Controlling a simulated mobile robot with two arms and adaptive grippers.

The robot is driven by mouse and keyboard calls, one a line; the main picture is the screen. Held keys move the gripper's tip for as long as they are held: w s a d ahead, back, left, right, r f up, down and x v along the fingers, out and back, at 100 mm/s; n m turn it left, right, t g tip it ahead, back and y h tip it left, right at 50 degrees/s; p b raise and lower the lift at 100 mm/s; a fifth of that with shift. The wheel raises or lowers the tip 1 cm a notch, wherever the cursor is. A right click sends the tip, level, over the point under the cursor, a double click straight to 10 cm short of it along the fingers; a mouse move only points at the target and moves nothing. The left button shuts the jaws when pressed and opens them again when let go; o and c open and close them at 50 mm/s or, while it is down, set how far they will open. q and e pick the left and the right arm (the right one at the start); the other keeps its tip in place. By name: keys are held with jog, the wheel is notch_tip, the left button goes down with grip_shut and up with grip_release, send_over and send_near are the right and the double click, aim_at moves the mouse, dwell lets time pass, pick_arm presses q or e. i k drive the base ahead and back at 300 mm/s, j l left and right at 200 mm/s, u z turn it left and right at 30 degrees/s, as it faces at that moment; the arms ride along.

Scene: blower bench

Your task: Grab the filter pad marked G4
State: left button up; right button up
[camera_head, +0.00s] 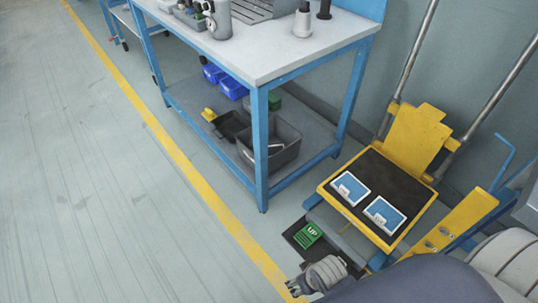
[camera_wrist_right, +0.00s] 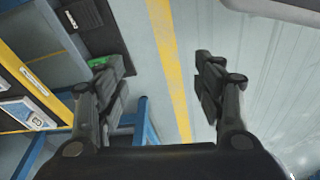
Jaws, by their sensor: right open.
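Two filter pads with blue faces and pale frames lie flat, side by side, on a black mat (camera_head: 395,177) in a yellow tray. One is the left pad (camera_head: 350,188), the other the right pad (camera_head: 384,215). Each has a small white label, too small to read, so I cannot tell which is G4. My right gripper (camera_head: 297,287) is low in the head view, left of and apart from the pads. In the right wrist view the gripper (camera_wrist_right: 160,72) is open and empty, with a pad (camera_wrist_right: 25,113) at the left edge. My left gripper is not in view.
A green block marked UP (camera_head: 308,235) lies on a dark surface beside the tray. A blue-legged bench (camera_head: 262,165) stands left of it, with a grey bin (camera_head: 283,158) on its lower shelf. The floor left of the yellow line (camera_head: 190,153) is clear.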

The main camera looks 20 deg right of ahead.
aim_at(389, 219)
jog(key=z, duration=1.9)
